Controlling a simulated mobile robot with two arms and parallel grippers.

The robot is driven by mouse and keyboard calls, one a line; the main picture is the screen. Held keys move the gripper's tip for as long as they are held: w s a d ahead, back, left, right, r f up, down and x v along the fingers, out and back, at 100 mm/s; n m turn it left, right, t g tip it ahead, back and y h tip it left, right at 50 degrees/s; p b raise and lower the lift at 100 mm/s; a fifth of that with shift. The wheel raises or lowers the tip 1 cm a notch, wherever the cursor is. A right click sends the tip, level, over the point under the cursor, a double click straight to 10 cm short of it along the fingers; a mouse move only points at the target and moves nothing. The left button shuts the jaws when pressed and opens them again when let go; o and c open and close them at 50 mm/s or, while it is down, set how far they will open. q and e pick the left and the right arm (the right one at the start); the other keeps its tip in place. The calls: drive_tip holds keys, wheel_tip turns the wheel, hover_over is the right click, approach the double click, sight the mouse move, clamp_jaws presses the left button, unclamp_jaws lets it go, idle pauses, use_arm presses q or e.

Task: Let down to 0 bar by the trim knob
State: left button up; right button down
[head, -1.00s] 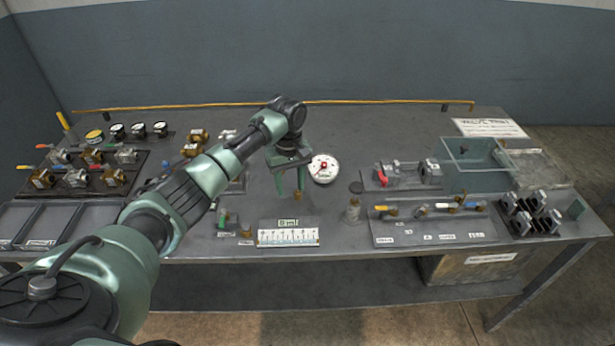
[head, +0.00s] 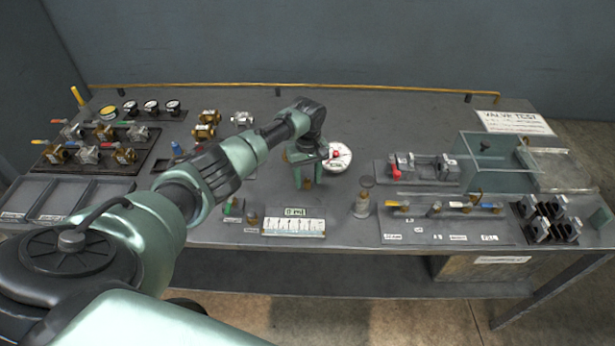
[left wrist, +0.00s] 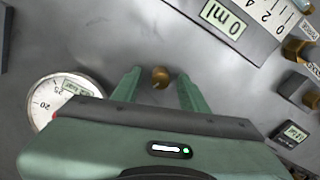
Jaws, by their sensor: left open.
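A small brass knob (head: 307,183) stands on the bench; I take it to be the trim knob. My left gripper (head: 309,180) points down over it, open. In the left wrist view the brass knob (left wrist: 160,77) shows between the two green fingers of the left gripper (left wrist: 159,80), with a gap on each side. The white round gauge (head: 337,157) with a red mark is just to the right of the gripper. In the left wrist view the gauge (left wrist: 45,100) is partly hidden by the gripper body, and its reading cannot be made out. My right gripper is not in view.
A scale plate with a "0 ml" display (left wrist: 228,22) lies in front of the knob. A small metal post (head: 362,204) stands right of it. Valve rows (head: 445,208) and a clear box (head: 495,158) are farther right; more valves (head: 92,150) stand left.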

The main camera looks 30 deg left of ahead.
use_arm(q)
clamp_jaws()
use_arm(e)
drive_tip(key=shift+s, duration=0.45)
